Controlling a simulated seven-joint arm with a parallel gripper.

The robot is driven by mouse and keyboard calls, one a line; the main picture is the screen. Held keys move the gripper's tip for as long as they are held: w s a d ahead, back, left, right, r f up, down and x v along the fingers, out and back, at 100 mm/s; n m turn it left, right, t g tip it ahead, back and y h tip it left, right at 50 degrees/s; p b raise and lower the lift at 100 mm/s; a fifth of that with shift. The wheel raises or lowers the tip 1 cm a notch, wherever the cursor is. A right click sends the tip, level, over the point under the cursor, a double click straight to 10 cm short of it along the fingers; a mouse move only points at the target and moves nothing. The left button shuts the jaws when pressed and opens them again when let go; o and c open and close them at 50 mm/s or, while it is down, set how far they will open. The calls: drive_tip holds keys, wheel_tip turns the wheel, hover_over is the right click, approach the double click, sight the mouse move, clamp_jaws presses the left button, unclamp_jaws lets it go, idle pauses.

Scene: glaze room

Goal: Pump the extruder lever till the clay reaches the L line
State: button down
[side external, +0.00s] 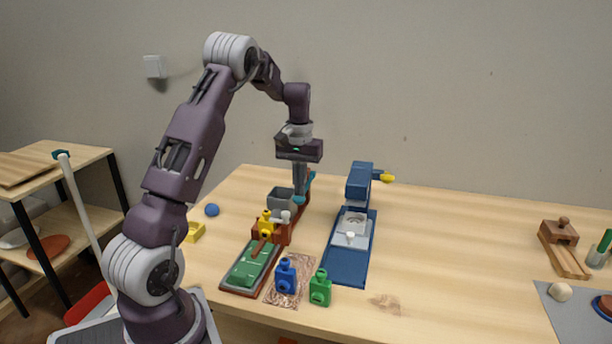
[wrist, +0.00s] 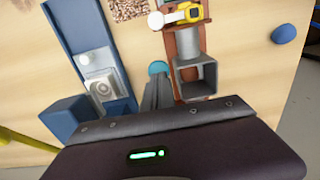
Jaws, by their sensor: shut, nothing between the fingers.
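The extruder has a red-brown body (side external: 287,229) with a grey hopper (side external: 281,198) and a yellow front piece (side external: 265,224). Green clay (side external: 258,260) lies along a dark-edged board in front of it. I cannot make out an L line. The lever shows as a teal part (side external: 309,184) beside my gripper (side external: 299,198). In the wrist view its round teal end (wrist: 158,68) is just beyond my shut, empty fingers (wrist: 157,82), beside the hopper (wrist: 195,78). Whether fingers and lever touch is unclear.
A blue machine (side external: 359,184) with a blue base (side external: 346,263) stands close on the right. A blue bottle-shaped piece (side external: 286,276) and a green one (side external: 320,288) stand at the front. A blue ball (side external: 211,210) lies left.

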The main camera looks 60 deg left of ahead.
drive_tip(key=shift+f, duration=1.3)
wheel_tip(320, 180, up, 10)
drive_tip(key=shift+f, duration=0.2)
idle(0.6)
